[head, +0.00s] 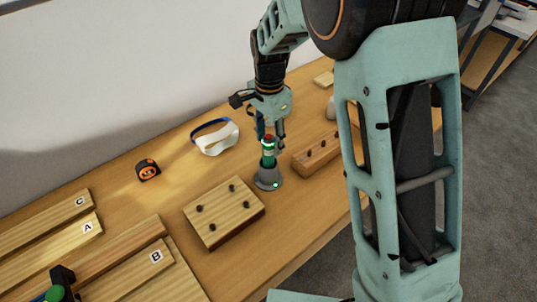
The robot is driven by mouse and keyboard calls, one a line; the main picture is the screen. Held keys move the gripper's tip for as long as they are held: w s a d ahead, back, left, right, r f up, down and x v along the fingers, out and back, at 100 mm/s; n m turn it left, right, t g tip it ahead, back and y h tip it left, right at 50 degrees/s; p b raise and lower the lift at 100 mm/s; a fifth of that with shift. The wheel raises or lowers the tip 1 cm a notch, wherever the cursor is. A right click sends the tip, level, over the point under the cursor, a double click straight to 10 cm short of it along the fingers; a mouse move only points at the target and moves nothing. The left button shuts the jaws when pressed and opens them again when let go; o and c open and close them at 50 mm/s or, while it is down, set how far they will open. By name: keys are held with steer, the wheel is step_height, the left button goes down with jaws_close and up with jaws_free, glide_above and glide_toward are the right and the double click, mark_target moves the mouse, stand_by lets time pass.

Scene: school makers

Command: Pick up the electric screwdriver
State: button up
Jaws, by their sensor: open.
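The electric screwdriver (268,157) is green with a pale band and a reddish top. It stands upright in a dark grey round base (268,181) on the wooden workbench (165,195). My gripper (270,136) points down directly over it. Its fingers are open, one on each side of the screwdriver's upper end. I cannot tell whether either finger touches it. The top of the screwdriver is partly hidden by the gripper.
A wooden block with dark pegs (224,212) lies just left of the base, and a longer block (316,153) lies to its right. White goggles (216,138) and an orange-black tape measure (147,170) lie behind. Lettered boards (85,228) fill the left.

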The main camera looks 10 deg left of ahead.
mark_target(268, 151)
step_height(268, 151, down, 5)
steer(key=shift+s+a+f+p, duration=0.1)
steer(key=shift+p, duration=0.3)
steer(key=shift+c, duration=0.4)
jaws_close()
